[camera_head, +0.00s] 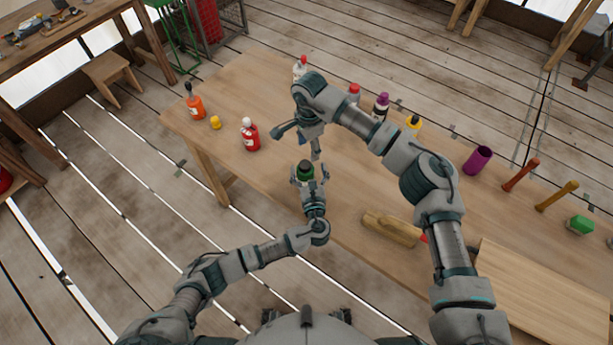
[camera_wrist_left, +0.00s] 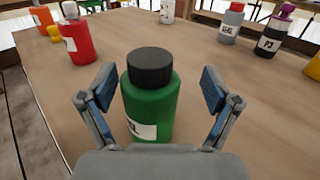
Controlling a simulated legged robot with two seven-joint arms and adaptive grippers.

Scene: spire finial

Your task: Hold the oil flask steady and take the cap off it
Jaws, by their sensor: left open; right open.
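A green flask (camera_head: 305,176) with a black cap (camera_head: 305,164) stands upright near the front edge of the table. In the left wrist view the green flask (camera_wrist_left: 150,105) shows its black cap (camera_wrist_left: 150,67) seated on top and a white label, partly cut off by my gripper. I cannot read the label fully. My left gripper (camera_head: 309,182) is open, with its fingers (camera_wrist_left: 157,90) on either side of the flask and visible gaps between.
A red bottle (camera_head: 250,136), yellow item (camera_head: 215,122) and orange bottle (camera_head: 195,105) stand left. White (camera_head: 300,68), grey (camera_head: 353,95) and dark (camera_head: 381,106) bottles stand behind my right arm.

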